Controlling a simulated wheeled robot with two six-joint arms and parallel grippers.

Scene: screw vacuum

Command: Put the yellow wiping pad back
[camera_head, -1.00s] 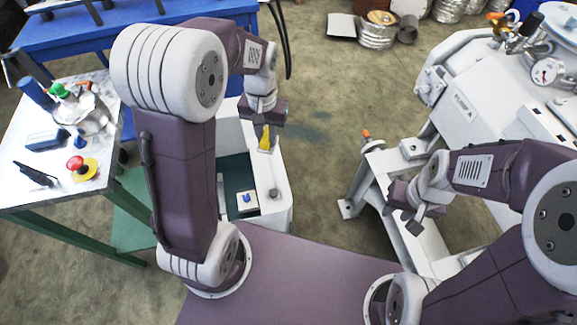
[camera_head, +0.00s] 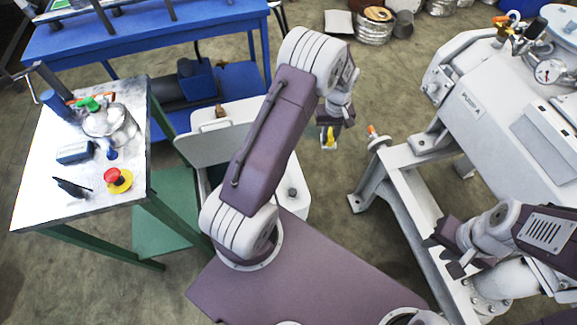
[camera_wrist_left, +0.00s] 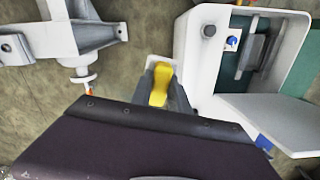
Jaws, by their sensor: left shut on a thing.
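My left gripper (camera_head: 329,140) is shut on the yellow wiping pad (camera_head: 330,134), which hangs above the floor. In the left wrist view the pad (camera_wrist_left: 161,86) sits between the two fingers. The gripper is to the right of a white box (camera_head: 294,199) in the head view and apart from it. In the left wrist view the box (camera_wrist_left: 193,50) is open, with a dark green inside and a small blue item (camera_wrist_left: 232,41). My right gripper (camera_head: 443,256) looks open and empty beside the white pump frame at the right.
A white-topped table (camera_head: 40,200) at left holds a metal vessel, a red button and tools. A blue bench (camera_head: 205,26) stands behind. The large white pump frame (camera_head: 398,187) and an orange-tipped post (camera_head: 372,131) are right of my left gripper. Bare floor lies between box and frame.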

